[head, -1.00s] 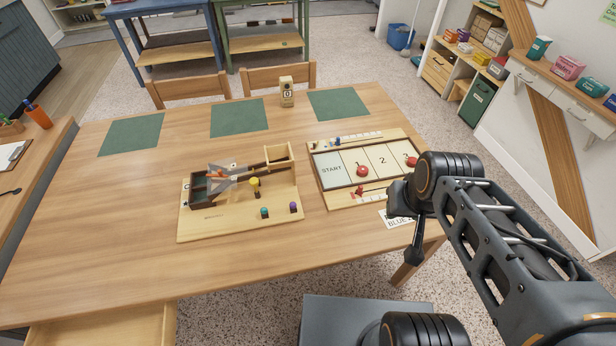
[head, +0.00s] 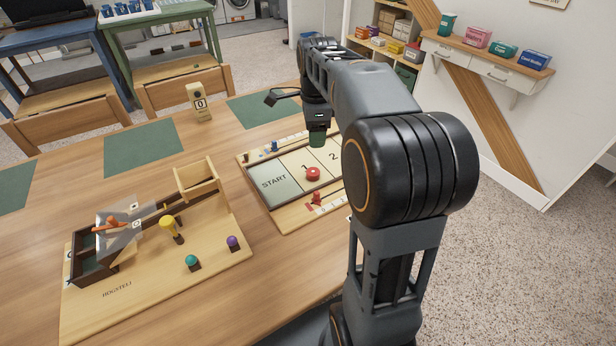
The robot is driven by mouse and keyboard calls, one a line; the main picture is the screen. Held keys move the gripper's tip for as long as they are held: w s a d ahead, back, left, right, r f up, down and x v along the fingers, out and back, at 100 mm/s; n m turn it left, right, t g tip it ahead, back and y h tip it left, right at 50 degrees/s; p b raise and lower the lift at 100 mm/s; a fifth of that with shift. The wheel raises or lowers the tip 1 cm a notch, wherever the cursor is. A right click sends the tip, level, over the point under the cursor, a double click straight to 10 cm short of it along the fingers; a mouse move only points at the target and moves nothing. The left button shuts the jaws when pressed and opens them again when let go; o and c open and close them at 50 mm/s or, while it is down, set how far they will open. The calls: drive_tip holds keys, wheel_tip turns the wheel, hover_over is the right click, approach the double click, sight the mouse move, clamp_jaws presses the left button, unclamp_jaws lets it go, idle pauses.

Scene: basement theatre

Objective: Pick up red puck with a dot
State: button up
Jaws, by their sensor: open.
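A red puck (head: 313,174) lies on the square marked 1 of the board game (head: 275,187). It is too small to tell whether it has a dot. The board's far squares are hidden behind my arm. My gripper (head: 318,138) hangs down over the far part of the board, above and beyond the puck and apart from it. It is open, and I see nothing held in it, though the fingers are small and dark.
A wooden marble toy (head: 225,262) with a yellow peg (head: 170,228) stands left of the board. A wooden counter block (head: 199,102) stands at the far table edge. Green mats (head: 142,148) lie flat. Bare tabletop shows between toy and board.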

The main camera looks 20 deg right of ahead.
drive_tip(key=b, duration=0.2)
hover_over(314, 171)
wheel_tip(314, 171, down, 8)
drive_tip(key=shift+s+a+r, duration=0.1)
drive_tip(key=shift+s+a, duration=0.05)
drive_tip(key=shift+f+b, duration=1.05)
drive_tip(key=shift+f, duration=1.85)
drive_tip(key=c, duration=0.7)
drive_tip(key=shift+r, duration=0.2)
